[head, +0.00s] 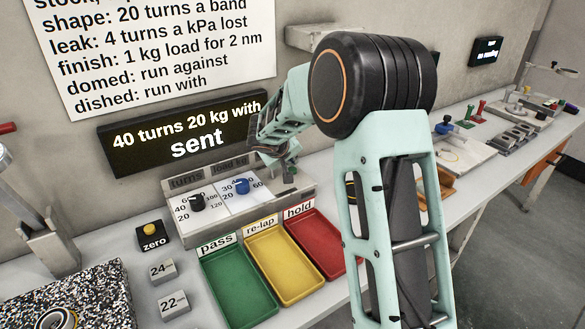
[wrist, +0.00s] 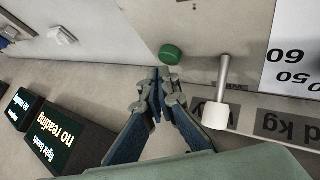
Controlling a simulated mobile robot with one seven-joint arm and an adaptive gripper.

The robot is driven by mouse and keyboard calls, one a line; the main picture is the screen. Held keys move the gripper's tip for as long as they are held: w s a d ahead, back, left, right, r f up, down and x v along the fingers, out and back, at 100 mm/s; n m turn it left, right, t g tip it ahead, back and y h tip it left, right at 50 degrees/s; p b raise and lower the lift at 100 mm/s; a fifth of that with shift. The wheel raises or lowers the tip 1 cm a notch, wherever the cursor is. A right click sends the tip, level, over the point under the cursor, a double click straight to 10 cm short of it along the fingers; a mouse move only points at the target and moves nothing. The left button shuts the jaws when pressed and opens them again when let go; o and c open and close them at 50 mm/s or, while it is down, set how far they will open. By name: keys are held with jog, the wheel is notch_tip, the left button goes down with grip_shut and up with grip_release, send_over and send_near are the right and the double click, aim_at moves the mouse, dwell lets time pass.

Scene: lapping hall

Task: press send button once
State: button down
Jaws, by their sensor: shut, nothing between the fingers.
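A round green button (wrist: 171,53) sits on the pale panel of the control box (head: 188,228) in the wrist view. No send label is readable beside it. My gripper (wrist: 158,72) is shut and empty, its fingertips just beside the button; I cannot tell whether they touch it. In the head view my gripper (head: 288,163) is over the right end of the control box, and my arm hides part of that area. The dark display (head: 185,136) above the box reads "40 turns 20 kg with sent".
A white-tipped lever (wrist: 216,112) stands close to the button. The box carries a black knob (head: 197,203) and a blue knob (head: 242,186). In front lie a green tray (head: 238,290), a yellow tray (head: 275,268) and a red tray (head: 314,246).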

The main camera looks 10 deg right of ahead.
aim_at(291, 170)
jog(key=shift+r, duration=0.3)
jog(key=shift+r+p, duration=1.45)
jog(key=shift+r, duration=1)
